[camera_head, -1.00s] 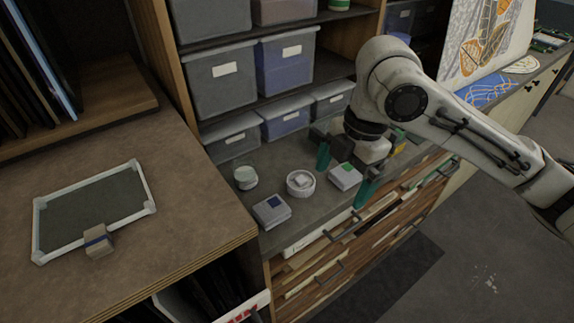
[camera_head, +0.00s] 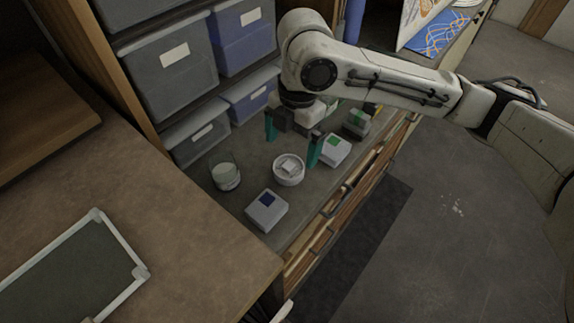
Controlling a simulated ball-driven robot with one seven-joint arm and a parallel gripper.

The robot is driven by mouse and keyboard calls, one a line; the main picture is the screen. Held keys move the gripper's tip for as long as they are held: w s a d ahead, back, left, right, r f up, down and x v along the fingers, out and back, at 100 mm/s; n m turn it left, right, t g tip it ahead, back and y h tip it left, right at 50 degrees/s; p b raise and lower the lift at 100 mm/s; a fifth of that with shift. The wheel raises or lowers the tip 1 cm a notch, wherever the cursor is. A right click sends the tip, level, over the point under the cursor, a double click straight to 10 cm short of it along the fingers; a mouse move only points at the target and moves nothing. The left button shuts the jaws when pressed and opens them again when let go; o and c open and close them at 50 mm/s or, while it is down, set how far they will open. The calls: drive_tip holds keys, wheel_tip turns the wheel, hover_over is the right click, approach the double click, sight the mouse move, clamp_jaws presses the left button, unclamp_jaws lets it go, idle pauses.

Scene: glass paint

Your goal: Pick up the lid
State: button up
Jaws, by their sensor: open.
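A round white piece that looks like the lid (camera_head: 288,178), with a raised rim and a small pale block at its middle, lies on the dark grey counter (camera_head: 252,158). My gripper (camera_head: 292,146) is open and empty, its two teal fingers pointing down just behind the lid in the picture. The right finger is close to the lid's upper right edge; I cannot tell the height gap. A clear round jar (camera_head: 226,176) with pale contents stands to the lid's left.
A grey box with a blue label (camera_head: 266,210) lies in front of the lid, and a white box with a green label (camera_head: 335,149) to its right. Storage bins (camera_head: 196,137) stand behind. A framed panel (camera_head: 75,272) lies on the brown worktop at left.

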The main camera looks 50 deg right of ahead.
sight(289, 165)
drive_tip(key=shift+a+f+p, duration=0.2)
drive_tip(key=shift+f+p, duration=0.15)
drive_tip(key=shift+f, duration=1.05)
drive_tip(key=shift+a+f+p, duration=0.2)
drive_tip(key=shift+f+p, duration=0.15)
drive_tip(key=shift+f, duration=1)
drive_tip(key=c, duration=1)
